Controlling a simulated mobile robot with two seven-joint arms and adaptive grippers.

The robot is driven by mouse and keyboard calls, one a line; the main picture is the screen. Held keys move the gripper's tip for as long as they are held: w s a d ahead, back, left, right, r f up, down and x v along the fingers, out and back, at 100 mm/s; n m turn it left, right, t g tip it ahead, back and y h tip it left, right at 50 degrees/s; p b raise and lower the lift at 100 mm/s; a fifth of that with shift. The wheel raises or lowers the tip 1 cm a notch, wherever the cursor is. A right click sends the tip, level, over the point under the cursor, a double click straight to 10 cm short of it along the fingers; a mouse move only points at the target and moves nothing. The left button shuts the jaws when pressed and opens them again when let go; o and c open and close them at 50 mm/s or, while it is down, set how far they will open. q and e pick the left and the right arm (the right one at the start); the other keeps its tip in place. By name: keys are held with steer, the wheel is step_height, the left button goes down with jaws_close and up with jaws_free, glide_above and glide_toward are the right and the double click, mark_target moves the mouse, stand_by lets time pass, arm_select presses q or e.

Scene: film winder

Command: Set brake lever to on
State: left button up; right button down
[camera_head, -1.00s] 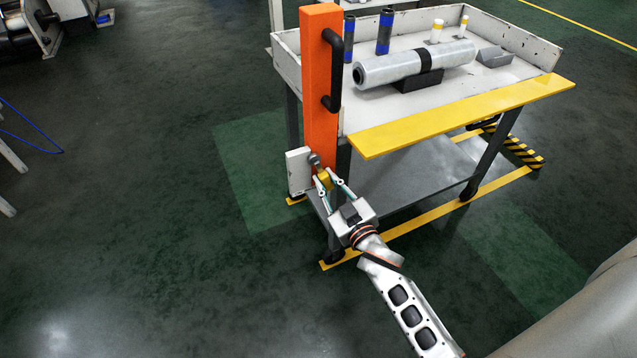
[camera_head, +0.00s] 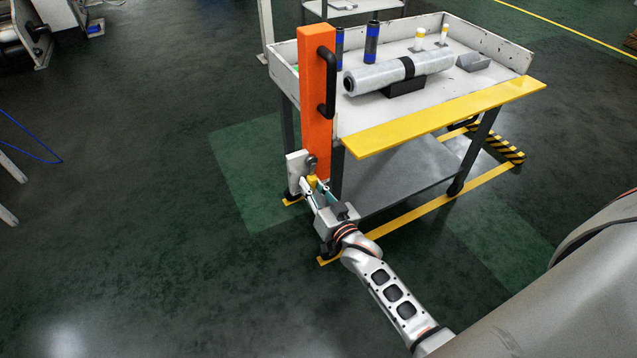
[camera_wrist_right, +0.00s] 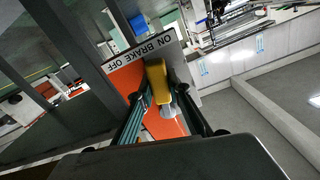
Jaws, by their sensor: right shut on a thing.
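The brake lever has a yellow grip (camera_head: 312,182) hanging below a grey pivot at the foot of the orange post (camera_head: 317,100). A white plate (camera_head: 294,165) stands behind the lever. I cannot tell which word the lever points at. My right gripper (camera_head: 314,189) is shut on the yellow grip, with one finger on each side in the wrist view (camera_wrist_right: 163,92). My left gripper is in neither view.
The post belongs to a cart with a white tray (camera_head: 360,113), a yellow front ledge (camera_head: 450,118) and a grey lower shelf (camera_head: 400,175). A wrapped film roll (camera_head: 400,72) lies on the tray. A black handle (camera_head: 326,82) juts from the post.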

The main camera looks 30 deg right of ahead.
steer(key=shift+a+r+m+p, duration=0.35)
steer(key=shift+a+m+p, duration=0.05)
steer(key=shift+m, duration=0.3)
steer(key=shift+a+m+p, duration=0.35)
steer(key=shift+m, duration=0.35)
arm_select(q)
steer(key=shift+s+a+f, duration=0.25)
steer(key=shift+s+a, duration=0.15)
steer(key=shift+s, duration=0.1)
arm_select(e)
steer(key=shift+a, duration=0.1)
steer(key=c, duration=1.9)
jaws_free()
steer(key=shift+s, duration=0.15)
